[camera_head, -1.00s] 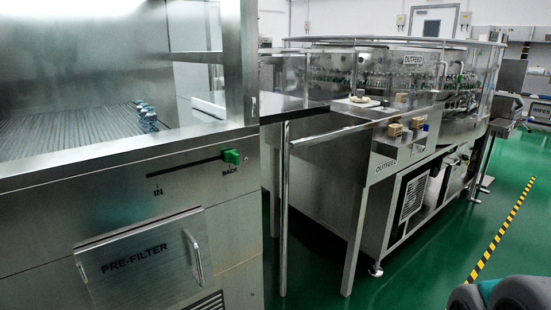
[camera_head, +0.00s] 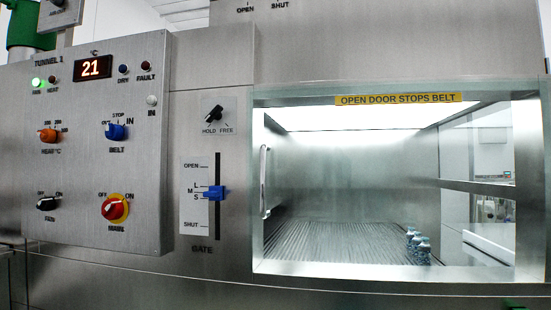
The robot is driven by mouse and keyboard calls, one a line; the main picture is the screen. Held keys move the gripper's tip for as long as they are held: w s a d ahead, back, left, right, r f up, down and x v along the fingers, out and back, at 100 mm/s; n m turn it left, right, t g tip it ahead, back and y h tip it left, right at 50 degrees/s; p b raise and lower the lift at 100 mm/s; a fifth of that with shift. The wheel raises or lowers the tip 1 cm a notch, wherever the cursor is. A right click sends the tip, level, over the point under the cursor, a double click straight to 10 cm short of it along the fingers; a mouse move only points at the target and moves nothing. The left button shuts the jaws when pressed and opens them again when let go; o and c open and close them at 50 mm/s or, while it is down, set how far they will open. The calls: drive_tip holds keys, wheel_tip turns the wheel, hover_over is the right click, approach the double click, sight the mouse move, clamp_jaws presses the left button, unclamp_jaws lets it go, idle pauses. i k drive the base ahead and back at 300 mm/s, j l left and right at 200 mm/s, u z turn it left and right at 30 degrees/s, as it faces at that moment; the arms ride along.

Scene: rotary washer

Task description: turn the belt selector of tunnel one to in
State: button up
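The belt selector (camera_head: 115,132) is a blue knob on the grey TUNNEL 1 control panel (camera_head: 100,185), at the left. A STOP label stands above it and an IN label to its upper right. The label on its left is too small to read surely. I cannot tell surely which mark the knob points to. My gripper is not in view.
An orange heat knob (camera_head: 48,135), black fan knob (camera_head: 47,203) and red main switch (camera_head: 115,208) surround it. A blue gate slider (camera_head: 215,193) and black hold/free knob (camera_head: 213,115) are to the right. Small bottles (camera_head: 418,245) stand inside the windowed tunnel.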

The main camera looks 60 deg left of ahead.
sight(112, 132)
drive_tip(key=u, duration=3.15)
